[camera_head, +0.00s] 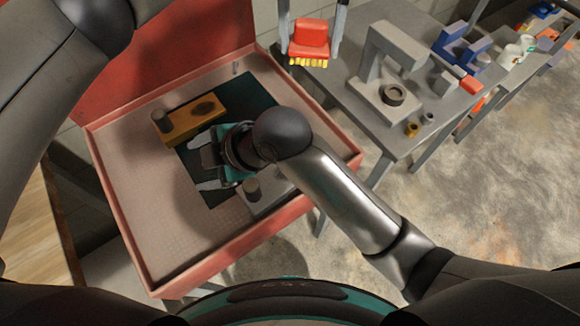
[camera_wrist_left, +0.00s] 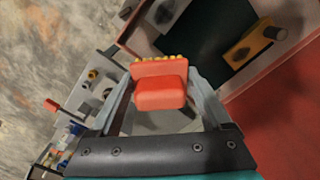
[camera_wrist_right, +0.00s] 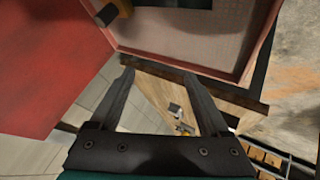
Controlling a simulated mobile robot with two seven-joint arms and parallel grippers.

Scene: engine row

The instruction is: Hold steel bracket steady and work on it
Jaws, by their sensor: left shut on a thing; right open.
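A grey metal piece with an upright cylinder (camera_head: 268,200), fitting the steel bracket, lies at the dark mat's right side. My right arm partly hides it. A yellow block with a dark patch (camera_head: 195,119) and a grey cylinder at one end lies at the mat's far-left side; it also shows in the left wrist view (camera_wrist_left: 255,42). My right gripper (camera_head: 194,163) is open and empty above the mat, apart from both pieces. My left gripper (camera_head: 310,40) is shut on a red brush with yellow bristles (camera_head: 309,38), held up beyond the tray, bristles showing (camera_wrist_left: 160,92).
The red-rimmed tray (camera_head: 115,215) carries the dark green mat (camera_head: 265,100). A tall red panel stands at its far left. A grey table (camera_head: 345,100) at right holds a grey frame (camera_head: 398,50), a dark ring and blue parts. A wooden surface (camera_head: 30,225) lies at left.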

